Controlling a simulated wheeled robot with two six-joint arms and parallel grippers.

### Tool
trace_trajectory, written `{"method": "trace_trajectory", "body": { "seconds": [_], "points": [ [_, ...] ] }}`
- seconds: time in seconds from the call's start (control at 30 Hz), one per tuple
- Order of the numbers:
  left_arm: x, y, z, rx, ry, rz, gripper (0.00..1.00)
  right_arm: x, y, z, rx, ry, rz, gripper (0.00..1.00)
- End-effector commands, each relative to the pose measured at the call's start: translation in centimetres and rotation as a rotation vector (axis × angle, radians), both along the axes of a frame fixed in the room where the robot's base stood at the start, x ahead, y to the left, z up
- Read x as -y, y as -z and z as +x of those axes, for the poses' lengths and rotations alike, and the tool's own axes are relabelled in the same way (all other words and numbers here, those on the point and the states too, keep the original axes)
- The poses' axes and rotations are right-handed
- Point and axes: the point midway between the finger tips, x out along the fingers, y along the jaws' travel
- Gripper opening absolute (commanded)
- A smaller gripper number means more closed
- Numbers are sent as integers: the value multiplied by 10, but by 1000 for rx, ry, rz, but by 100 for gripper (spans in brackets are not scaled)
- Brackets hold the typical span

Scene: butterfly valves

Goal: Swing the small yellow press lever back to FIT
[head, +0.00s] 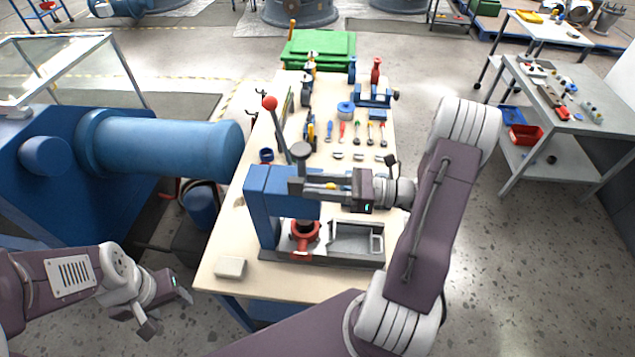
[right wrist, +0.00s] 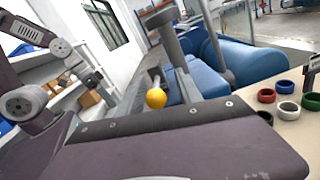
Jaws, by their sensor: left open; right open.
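The blue bench press (head: 262,205) stands at the near end of the workbench, with a long red-ball handle (head: 270,103) rising from it. The small yellow lever knob (head: 330,186) shows as a small spot between my right gripper's fingers in the head view. In the right wrist view the round yellow knob (right wrist: 156,98) sits on a thin rod, in front of the gripper. My right gripper (head: 300,188) is open, its fingers pointing left at the press head. Contact with the knob cannot be told. My left gripper (head: 168,310) is open and empty, left of the bench.
A red valve body (head: 304,236) sits under the press, beside a grey tray (head: 357,238). A pale block (head: 230,268) lies at the bench's near left corner. Hand tools and a green bin (head: 318,49) are farther back. A large blue pipe (head: 165,146) reaches toward the bench's left side.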

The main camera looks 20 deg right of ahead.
Motion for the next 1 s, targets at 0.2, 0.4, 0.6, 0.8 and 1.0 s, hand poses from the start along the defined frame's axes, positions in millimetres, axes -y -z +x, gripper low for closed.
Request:
{"method": "trace_trajectory", "body": {
  "seconds": [0.2,0.4,0.6,0.8,1.0],
  "points": [
    [0,0,0,0,0,0,54,0,0,0,0,1,0,34],
    [0,0,0,0,0,0,54,0,0,0,0,1,0,0],
    [0,0,0,0,0,0,54,0,1,0,-1,1,-1,0],
    [0,0,0,0,0,0,54,0,1,0,-1,1,-2,0],
    [0,0,0,0,0,0,54,0,1,0,-1,1,-2,0]
  ]
}}
